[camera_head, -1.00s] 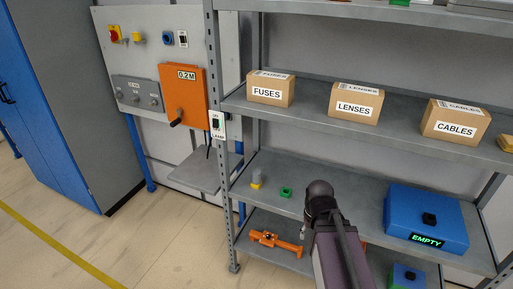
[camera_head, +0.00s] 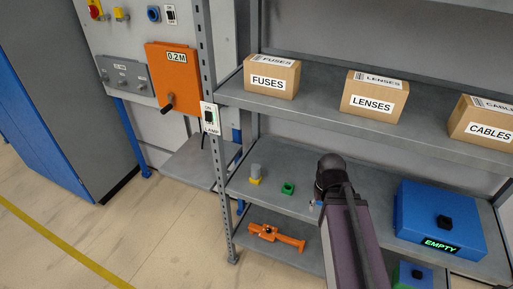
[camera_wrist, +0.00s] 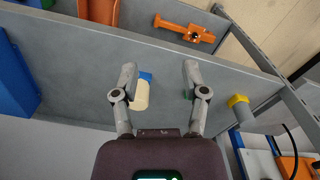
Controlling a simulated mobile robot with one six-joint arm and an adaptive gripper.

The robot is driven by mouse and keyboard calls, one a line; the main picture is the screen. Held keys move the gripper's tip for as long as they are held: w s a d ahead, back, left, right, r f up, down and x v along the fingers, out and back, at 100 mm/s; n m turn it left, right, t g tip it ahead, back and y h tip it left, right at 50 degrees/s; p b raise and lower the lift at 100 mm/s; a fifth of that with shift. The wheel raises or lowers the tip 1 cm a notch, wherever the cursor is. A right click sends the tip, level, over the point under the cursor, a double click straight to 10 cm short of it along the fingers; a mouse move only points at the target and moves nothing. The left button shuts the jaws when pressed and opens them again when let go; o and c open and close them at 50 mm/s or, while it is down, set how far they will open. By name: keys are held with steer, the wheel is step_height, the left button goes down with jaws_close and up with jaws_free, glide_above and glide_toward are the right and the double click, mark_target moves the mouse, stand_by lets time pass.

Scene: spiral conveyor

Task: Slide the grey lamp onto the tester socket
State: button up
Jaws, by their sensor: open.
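The grey lamp (camera_head: 256,171) is a small grey cylinder on a yellow base, standing upright on the middle shelf near its left post. It also shows at the right of the wrist view (camera_wrist: 245,117). The tester is a blue box (camera_head: 408,205) with a black socket (camera_head: 444,222) on top and a green "EMPTY" display, at the right of the same shelf. My gripper (camera_wrist: 159,70) is open and empty above the shelf, between lamp and tester, apart from both. In the head view my arm hides most of it.
A cream and blue piece (camera_wrist: 141,93) lies behind one finger in the wrist view. An orange tool (camera_head: 276,236) lies on the lower shelf. The upper shelf with boxes (camera_head: 375,98) overhangs the back.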

steer(key=o, duration=0.5)
steer(key=shift+w, duration=0.1)
steer(key=shift+c, duration=0.2)
steer(key=shift+o, duration=0.7)
steer(key=shift+w+a, duration=0.1)
steer(key=shift+w, duration=0.1)
steer(key=r+m+p, duration=0.1)
steer(key=m, duration=0.3)
glide_above(255, 173)
steer(key=w, duration=0.1)
steer(key=shift+w+d, duration=0.2)
steer(key=shift+d, duration=0.15)
steer(key=shift+w+a, duration=0.2)
steer(key=shift+a, duration=0.2)
steer(key=shift+f, duration=0.1)
step_height(255, 173, down, 14)
steer(key=b, duration=1.3)
steer(key=shift+r+b, duration=0.25)
steer(key=shift+b, duration=0.05)
